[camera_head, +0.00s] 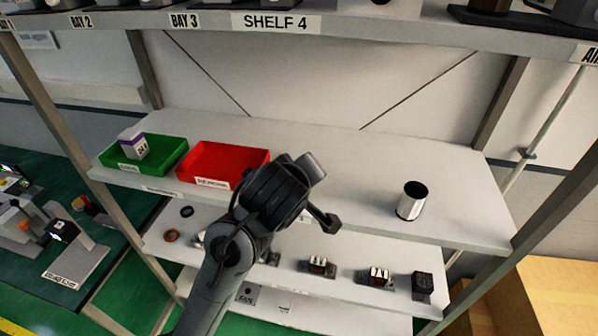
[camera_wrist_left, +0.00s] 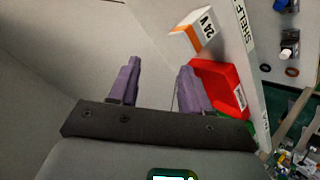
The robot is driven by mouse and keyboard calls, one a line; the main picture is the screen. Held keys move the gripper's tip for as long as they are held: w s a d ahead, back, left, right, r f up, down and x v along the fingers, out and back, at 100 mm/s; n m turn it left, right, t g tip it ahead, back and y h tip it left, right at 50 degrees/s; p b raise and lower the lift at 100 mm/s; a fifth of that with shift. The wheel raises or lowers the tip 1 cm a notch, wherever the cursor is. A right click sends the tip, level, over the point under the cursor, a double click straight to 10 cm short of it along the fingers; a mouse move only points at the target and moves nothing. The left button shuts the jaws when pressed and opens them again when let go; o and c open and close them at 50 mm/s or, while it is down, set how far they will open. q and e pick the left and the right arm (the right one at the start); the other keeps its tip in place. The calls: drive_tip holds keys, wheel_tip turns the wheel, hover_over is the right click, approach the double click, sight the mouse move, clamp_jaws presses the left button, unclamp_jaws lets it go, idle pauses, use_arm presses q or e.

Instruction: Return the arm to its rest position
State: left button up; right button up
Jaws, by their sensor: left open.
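My left arm rises from the bottom of the head view, with its dark gripper (camera_head: 322,194) over the upper grey shelf, right of the red bin (camera_head: 222,160). In the left wrist view, the gripper's two purple fingers (camera_wrist_left: 158,66) stand apart with nothing between them. A white and orange box marked 24 V (camera_wrist_left: 194,32) lies beyond the fingertips, beside the red bin (camera_wrist_left: 224,82). I cannot make out this box in the head view, where my arm hides part of the shelf. My right gripper is not in view.
A green bin (camera_head: 167,152) left of the red one holds a white and purple box (camera_head: 133,145). A metal cylinder (camera_head: 411,200) stands at the right of the upper shelf (camera_head: 375,150). Several small parts sit on the lower shelf. Rack posts flank both sides.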

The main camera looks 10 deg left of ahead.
use_arm(q)
drive_tip(key=shift+f, duration=0.1)
idle(0.4)
drive_tip(key=s+a+f+g+p, duration=0.15)
drive_tip(key=s+f, duration=0.25)
drive_tip(key=f, duration=0.5)
drive_tip(key=s+a+f+n+g+p, duration=0.1)
drive_tip(key=s+a+f+g, duration=0.2)
drive_tip(key=f, duration=0.6)
drive_tip(key=s+a+f+g+p, duration=0.1)
drive_tip(key=s+f+g, duration=0.1)
drive_tip(key=s+f, duration=0.55)
drive_tip(key=s+a+f+g+p, duration=0.1)
drive_tip(key=s+a+f, duration=0.15)
drive_tip(key=s, duration=0.25)
drive_tip(key=s+a+f+m+g+y, duration=0.1)
drive_tip(key=s+a+f, duration=0.1)
drive_tip(key=s+f, duration=0.15)
drive_tip(key=s+a+f+g+p, duration=0.1)
drive_tip(key=s+a+f, duration=0.15)
drive_tip(key=s, duration=0.35)
drive_tip(key=s+a+r+m+t, duration=0.1)
drive_tip(key=s+a+r+m, duration=0.3)
drive_tip(key=m, duration=0.5)
drive_tip(key=shift+r+m+t, duration=0.35)
drive_tip(key=shift+r+m, duration=0.05)
drive_tip(key=shift+r, duration=0.05)
drive_tip(key=shift+a, duration=0.1)
